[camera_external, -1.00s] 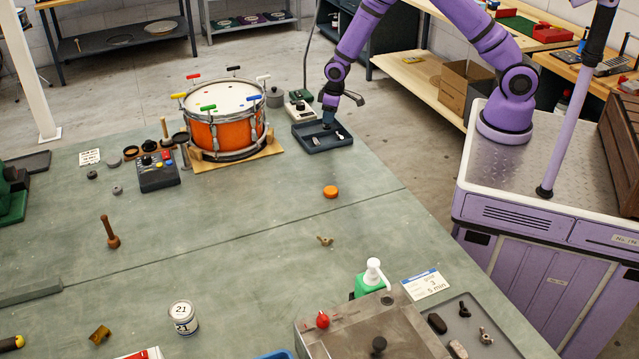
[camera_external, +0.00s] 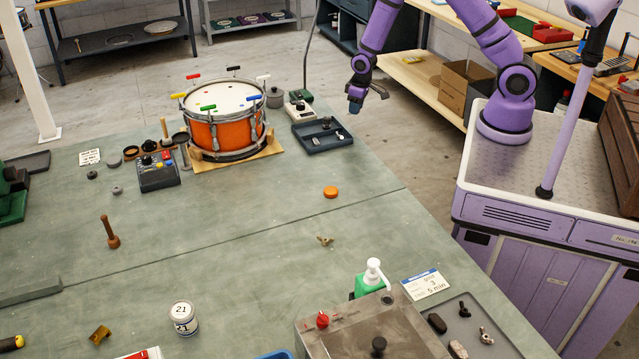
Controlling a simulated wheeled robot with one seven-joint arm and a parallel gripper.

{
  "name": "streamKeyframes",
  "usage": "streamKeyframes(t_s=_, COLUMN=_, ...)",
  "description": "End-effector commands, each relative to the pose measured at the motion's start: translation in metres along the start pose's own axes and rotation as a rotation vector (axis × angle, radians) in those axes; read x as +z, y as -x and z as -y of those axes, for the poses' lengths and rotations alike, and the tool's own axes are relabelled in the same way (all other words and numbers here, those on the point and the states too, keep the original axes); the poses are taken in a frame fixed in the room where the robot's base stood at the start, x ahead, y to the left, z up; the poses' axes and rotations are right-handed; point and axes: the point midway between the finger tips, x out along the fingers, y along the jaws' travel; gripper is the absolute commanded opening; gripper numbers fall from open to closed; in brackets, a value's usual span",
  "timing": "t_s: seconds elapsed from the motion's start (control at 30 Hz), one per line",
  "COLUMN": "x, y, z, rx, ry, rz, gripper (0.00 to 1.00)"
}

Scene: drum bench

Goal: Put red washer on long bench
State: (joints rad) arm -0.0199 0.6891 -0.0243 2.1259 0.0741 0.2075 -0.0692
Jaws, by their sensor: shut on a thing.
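My gripper (camera_external: 355,106) hangs in the air right of and above the dark blue tray, beyond the edge of the green-topped bench (camera_external: 250,220). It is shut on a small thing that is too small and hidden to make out. I cannot pick out a red washer anywhere in view. The dark blue tray (camera_external: 334,146) sits at the bench's far right corner and holds small dark and pale parts. I cannot tell which surface is called the long bench; a pale wooden bench (camera_external: 412,82) stands behind at the right.
An orange drum (camera_external: 222,135) with coloured keys stands on a wooden board left of the tray. A control box (camera_external: 158,171), an orange puck (camera_external: 331,191) and a green pump bottle (camera_external: 369,284) stand on the green top. A cardboard box (camera_external: 466,84) rests on the pale bench.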

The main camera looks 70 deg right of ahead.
Motion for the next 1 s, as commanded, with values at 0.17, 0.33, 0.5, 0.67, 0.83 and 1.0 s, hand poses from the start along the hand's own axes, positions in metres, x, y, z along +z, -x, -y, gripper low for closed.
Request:
streamKeyframes(t_s=0.17, x=-0.005, y=0.035, z=0.0, rx=0.0, ry=0.001, rz=-0.005, gripper=0.08)
streamKeyframes(t_s=0.33, x=-0.008, y=0.064, z=0.0, rx=0.0, ry=0.001, rz=-0.004, gripper=0.08)
streamKeyframes(t_s=0.5, x=-0.011, y=0.088, z=0.0, rx=0.0, ry=0.001, rz=-0.005, gripper=0.08)
streamKeyframes(t_s=0.67, x=-0.027, y=0.088, z=0.023, rx=-0.005, ry=0.042, rz=-0.002, gripper=0.08)
streamKeyframes(t_s=0.83, x=-0.048, y=0.085, z=0.055, rx=-0.012, ry=0.097, rz=-0.002, gripper=0.08)
streamKeyframes(t_s=1.0, x=-0.07, y=0.082, z=0.1, rx=-0.022, ry=0.169, rz=-0.001, gripper=0.08)
